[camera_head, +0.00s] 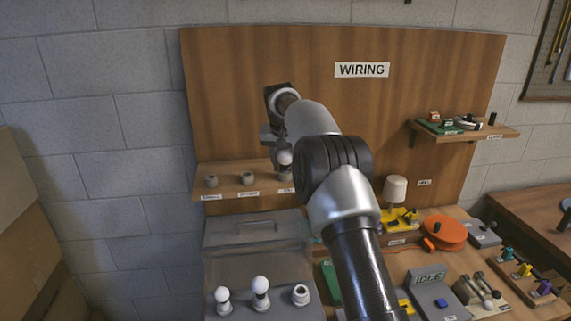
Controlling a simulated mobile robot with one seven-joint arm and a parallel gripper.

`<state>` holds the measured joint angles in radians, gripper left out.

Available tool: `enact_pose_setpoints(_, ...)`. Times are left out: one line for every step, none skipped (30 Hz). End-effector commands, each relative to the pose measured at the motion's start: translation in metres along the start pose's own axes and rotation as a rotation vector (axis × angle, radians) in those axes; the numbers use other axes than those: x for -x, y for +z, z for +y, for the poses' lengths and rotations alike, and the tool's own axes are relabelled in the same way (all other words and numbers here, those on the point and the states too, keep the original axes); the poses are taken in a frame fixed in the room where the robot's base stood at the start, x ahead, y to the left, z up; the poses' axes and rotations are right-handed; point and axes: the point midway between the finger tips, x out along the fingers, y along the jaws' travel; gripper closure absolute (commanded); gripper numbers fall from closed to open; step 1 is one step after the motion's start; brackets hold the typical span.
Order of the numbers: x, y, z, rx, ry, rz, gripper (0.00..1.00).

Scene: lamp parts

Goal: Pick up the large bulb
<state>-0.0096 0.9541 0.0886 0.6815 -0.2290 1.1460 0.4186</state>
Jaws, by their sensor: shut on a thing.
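A white round bulb (285,158), apparently the large one, stands upright at the right part of the back shelf, over a grey holder (285,174). My gripper (279,149) is at the bulb's top and shut on it. My arm comes up from the lower right and hides part of the gripper and the shelf's right end. Whether the bulb still touches the holder cannot be told.
The shelf (225,192) has two more grey holders (211,181) to the left. A grey transparent box (250,230) lies between. A lamp (396,190) and an orange disc (445,232) are at right.

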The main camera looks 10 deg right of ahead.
Motion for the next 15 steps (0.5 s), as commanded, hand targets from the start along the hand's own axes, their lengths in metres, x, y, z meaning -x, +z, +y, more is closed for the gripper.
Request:
enact_pose_setpoints(0.003, -0.002, 0.0, 0.0, -0.001, 0.002, 0.74)
enact_pose_setpoints(0.005, -0.003, -0.001, 0.0, -0.001, 0.003, 0.74)
enact_pose_setpoints(0.008, -0.004, 0.0, 0.0, -0.001, 0.003, 0.74)
enact_pose_setpoints(0.01, -0.005, 0.0, 0.0, 0.0, 0.002, 0.74)
enact_pose_setpoints(0.012, -0.006, 0.0, 0.0, -0.001, 0.003, 0.74)
enact_pose_setpoints(0.016, -0.007, 0.0, 0.0, -0.001, 0.004, 0.74)
enact_pose_setpoints(0.019, -0.009, 0.0, 0.0, 0.0, 0.003, 0.74)
enact_pose_setpoints(0.022, -0.01, 0.0, 0.0, -0.001, 0.004, 0.74)
enact_pose_setpoints(0.025, -0.011, 0.0, 0.0, -0.001, 0.003, 0.74)
enact_pose_setpoints(0.028, -0.013, 0.0, 0.0, -0.001, 0.003, 0.74)
enact_pose_setpoints(0.031, -0.014, 0.0, 0.0, -0.001, 0.003, 0.74)
enact_pose_setpoints(0.029, -0.009, 0.0, 0.001, 0.0, 0.001, 0.74)
enact_pose_setpoints(0.03, -0.007, -0.001, 0.001, -0.001, 0.002, 0.74)
enact_pose_setpoints(0.031, -0.004, 0.0, 0.002, 0.0, 0.001, 0.74)
enact_pose_setpoints(0.032, -0.002, 0.0, 0.001, 0.0, 0.001, 0.74)
